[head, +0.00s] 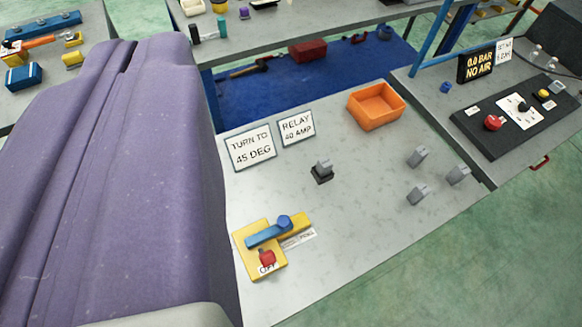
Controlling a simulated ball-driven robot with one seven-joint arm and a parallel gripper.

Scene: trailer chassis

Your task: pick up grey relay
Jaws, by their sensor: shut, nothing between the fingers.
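Three loose grey relays stand on the right part of the grey bench top (350,230): one at the back (418,157), one in front (418,194) and one to the right (458,175). Another grey relay (324,165) sits on a black base (321,177) near the middle of the bench. My purple gripper (128,50) fills the left of the head view, very close to the camera. Its fingers are together and hold nothing. It appears left of the relays and apart from them, and it hides the bench's left part.
An orange bin (376,106) stands at the back of the bench. Signs (250,148) stand behind the relay base. A yellow plate with a blue lever (267,233) is at front left. A black control panel (520,115) is at right. Bench around the loose relays is clear.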

